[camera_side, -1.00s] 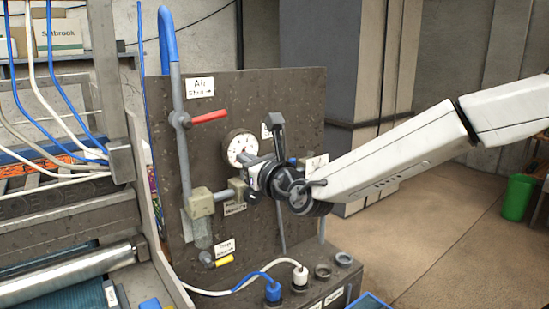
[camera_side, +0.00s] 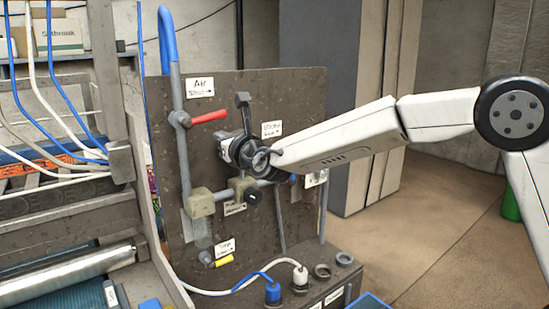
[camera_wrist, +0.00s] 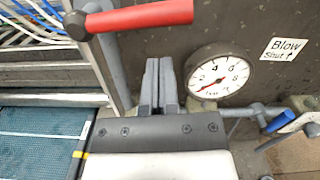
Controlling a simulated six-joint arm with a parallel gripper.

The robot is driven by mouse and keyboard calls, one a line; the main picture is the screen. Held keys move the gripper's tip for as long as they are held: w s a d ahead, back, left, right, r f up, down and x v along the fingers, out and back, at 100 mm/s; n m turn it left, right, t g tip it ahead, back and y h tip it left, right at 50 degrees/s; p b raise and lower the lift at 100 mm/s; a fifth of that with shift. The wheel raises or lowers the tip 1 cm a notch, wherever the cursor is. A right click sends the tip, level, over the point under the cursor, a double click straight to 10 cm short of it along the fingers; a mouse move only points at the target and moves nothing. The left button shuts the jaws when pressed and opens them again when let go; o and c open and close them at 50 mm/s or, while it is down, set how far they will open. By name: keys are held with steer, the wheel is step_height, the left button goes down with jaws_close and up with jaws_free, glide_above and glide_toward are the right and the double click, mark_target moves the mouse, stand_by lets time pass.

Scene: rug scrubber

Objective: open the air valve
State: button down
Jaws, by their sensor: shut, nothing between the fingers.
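The air valve has a red lever (camera_side: 209,117) on a grey vertical pipe (camera_side: 180,154). The lever points right, across the pipe, the same way as the arrow on the "Air Shut" label (camera_side: 200,88) above it. In the wrist view the red lever (camera_wrist: 142,17) crosses the top, above my fingertips. My gripper (camera_side: 226,151) is below and slightly right of the lever in the side view. In the wrist view my gripper (camera_wrist: 158,66) has its two fingers together with nothing between them. The fingers appear apart from the lever. The exact depth gap is unclear.
A pressure gauge (camera_wrist: 219,72) is just right of my fingers, its needle near the low end. A blue lever (camera_wrist: 280,122) sits lower right, below the "Blow" label (camera_wrist: 285,48). A yellow handle (camera_side: 223,261) is low on the panel. A roller machine (camera_side: 60,270) stands left.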

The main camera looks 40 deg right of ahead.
mark_target(217, 116)
steer(key=shift+w+a+r, duration=0.15)
steer(key=shift+r, duration=0.8)
steer(key=shift+r+n, duration=0.6)
steer(key=shift+n, duration=0.3)
steer(key=shift+r+n, duration=0.55)
steer(key=shift+n, duration=0.45)
steer(key=a+r+n+y, duration=0.1)
steer(key=a+r+n, duration=0.3)
steer(key=n, duration=0.6)
steer(key=shift+r+n, duration=0.3)
steer(key=shift+r, duration=0.45)
steer(key=shift+a, duration=0.1)
